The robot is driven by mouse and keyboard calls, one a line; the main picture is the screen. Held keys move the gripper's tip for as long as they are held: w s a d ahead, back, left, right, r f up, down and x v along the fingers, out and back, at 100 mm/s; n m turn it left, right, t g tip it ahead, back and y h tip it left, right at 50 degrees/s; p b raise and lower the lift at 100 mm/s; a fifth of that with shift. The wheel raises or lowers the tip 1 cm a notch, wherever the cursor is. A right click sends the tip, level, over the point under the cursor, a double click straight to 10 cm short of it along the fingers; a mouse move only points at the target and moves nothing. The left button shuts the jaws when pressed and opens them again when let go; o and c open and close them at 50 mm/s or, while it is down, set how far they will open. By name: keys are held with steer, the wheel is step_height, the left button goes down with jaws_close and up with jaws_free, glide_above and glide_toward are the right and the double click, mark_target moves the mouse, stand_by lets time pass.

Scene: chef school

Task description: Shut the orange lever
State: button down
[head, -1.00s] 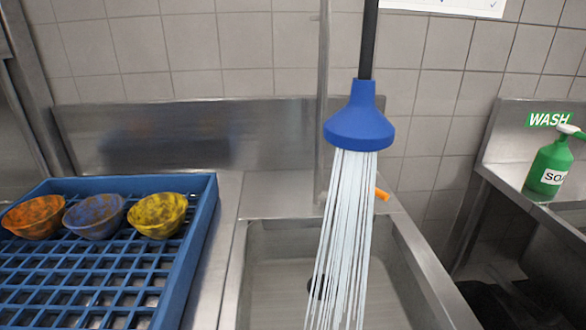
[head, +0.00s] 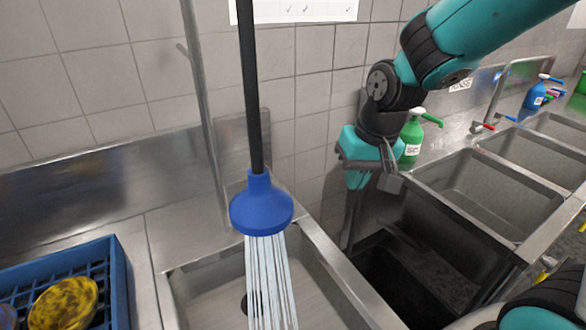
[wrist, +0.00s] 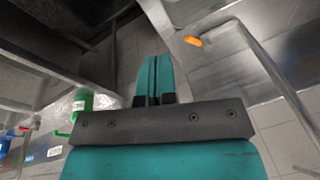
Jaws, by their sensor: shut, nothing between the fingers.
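The orange lever (wrist: 193,41) shows in the wrist view as a small tab at the upper right, by a metal pipe. In the head view now I cannot see it; the blue shower head may hide it. Water streams (head: 267,280) from the blue shower head (head: 261,206) into the sink. My gripper (head: 358,180) is in the head view, right of the shower head and in front of the green soap bottle. Its teal fingers (wrist: 153,72) are together and empty in the wrist view, left of the lever and apart from it.
A sink (head: 188,285) lies under the shower head. A blue rack (head: 117,285) with a yellow bowl (head: 63,303) is at the lower left. A green soap bottle (head: 411,138) stands behind my gripper. More sinks (head: 490,188) are at right.

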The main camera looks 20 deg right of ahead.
steer(key=w+a+f+m+g+y, duration=0.1)
steer(key=w+m, duration=0.2)
steer(key=w, duration=0.6)
steer(key=w+a+f+m+g+y, duration=0.1)
steer(key=w+f+m, duration=0.1)
steer(key=w, duration=0.7)
steer(key=w+d+f+m+g+h+b, duration=0.1)
steer(key=w+f+m+g, duration=0.15)
steer(key=w+f, duration=0.4)
steer(key=shift+m, duration=0.25)
steer(key=x, duration=0.9)
steer(key=shift+s+d, duration=0.15)
steer(key=shift+s, duration=0.1)
steer(key=shift+s+a+f+p, duration=0.2)
steer(key=shift+s+a+p, duration=0.65)
steer(key=shift+s+a, duration=0.3)
steer(key=shift+s+a+f, duration=0.15)
steer(key=shift+a+f, duration=0.1)
steer(key=shift+s+a+t, duration=0.1)
steer(key=shift+t, duration=0.15)
steer(key=shift+s+a+m, duration=0.1)
steer(key=shift+s+m, duration=0.05)
steer(key=shift+m, duration=0.25)
